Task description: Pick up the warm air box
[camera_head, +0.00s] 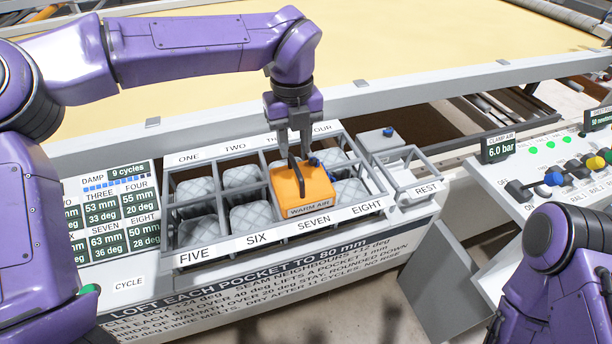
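The warm air box (318,190) is an orange block with a dark handle on top and a "WARM AIR" label on its front. It sits on the pocket rack (243,243) over the SEVEN position, covering most of that pocket. My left gripper (294,155) points straight down just above the box. Its two fingers are apart, one on either side of the upper part of the handle. Whether they touch the handle is not clear. My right arm is at the lower right, and its gripper is out of view.
Grey quilted pockets (241,178) fill the rack. A REST cradle (408,176) is at the rack's right. A display panel (110,215) stands left, and a control console (545,190) with knobs stands right. A pale rail (430,91) and cream fabric (400,40) lie behind.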

